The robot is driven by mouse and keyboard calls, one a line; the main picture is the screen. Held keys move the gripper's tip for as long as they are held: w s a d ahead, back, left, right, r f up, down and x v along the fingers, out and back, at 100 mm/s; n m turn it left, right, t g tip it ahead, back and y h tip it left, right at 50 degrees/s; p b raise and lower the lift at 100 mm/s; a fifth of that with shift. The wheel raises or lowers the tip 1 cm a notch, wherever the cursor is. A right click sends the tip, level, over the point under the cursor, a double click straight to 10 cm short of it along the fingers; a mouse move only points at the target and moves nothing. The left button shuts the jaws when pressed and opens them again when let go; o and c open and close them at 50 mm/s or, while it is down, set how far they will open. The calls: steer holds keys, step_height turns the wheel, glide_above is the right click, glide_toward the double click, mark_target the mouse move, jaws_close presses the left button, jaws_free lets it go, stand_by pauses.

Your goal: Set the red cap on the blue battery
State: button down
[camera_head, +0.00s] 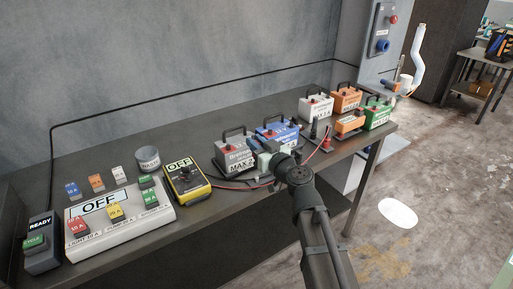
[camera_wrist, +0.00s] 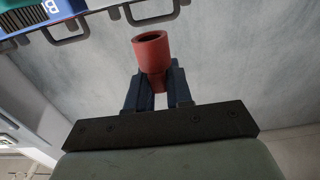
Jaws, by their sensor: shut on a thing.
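My gripper (camera_wrist: 153,88) is shut on the red cap (camera_wrist: 152,52), a short hollow tube held upright between two dark fingers with its open end showing in the wrist view. The blue battery (camera_head: 280,129) stands on the bench in the head view, between a grey battery and the back right group. In the wrist view, part of the blue battery (camera_wrist: 62,6) shows at the top left, apart from the cap. In the head view my gripper (camera_head: 264,158) is in front of the blue battery, and the cap and fingertips cannot be made out there.
A grey battery (camera_head: 234,156) stands just left of the blue one. White (camera_head: 316,107), orange (camera_head: 346,98) and green (camera_head: 378,114) batteries stand to the right. A yellow meter (camera_head: 186,183) and a switch panel (camera_head: 120,224) lie left. Cables run along the front.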

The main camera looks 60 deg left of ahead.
steer(key=shift+r, duration=1.4)
steer(key=shift+r, duration=0.1)
steer(key=w+a, duration=0.3)
steer(key=w, duration=0.6)
steer(key=w+a, duration=0.4)
steer(key=w, duration=0.5)
steer(key=shift+s+a+r+n+g+h, duration=0.45)
steer(key=shift+s+n+g, duration=0.5)
steer(key=shift+g, duration=0.55)
steer(key=shift+s+a+r+n+g+h, duration=0.1)
steer(key=shift+s+a+n+g+h, duration=0.4)
steer(key=shift+s+n+g, duration=0.75)
steer(key=shift+s+a+r+n+g+h, duration=0.3)
steer(key=shift+s+a+n+g, duration=0.4)
steer(key=shift+g, duration=1.05)
steer(key=shift+w+f, duration=0.15)
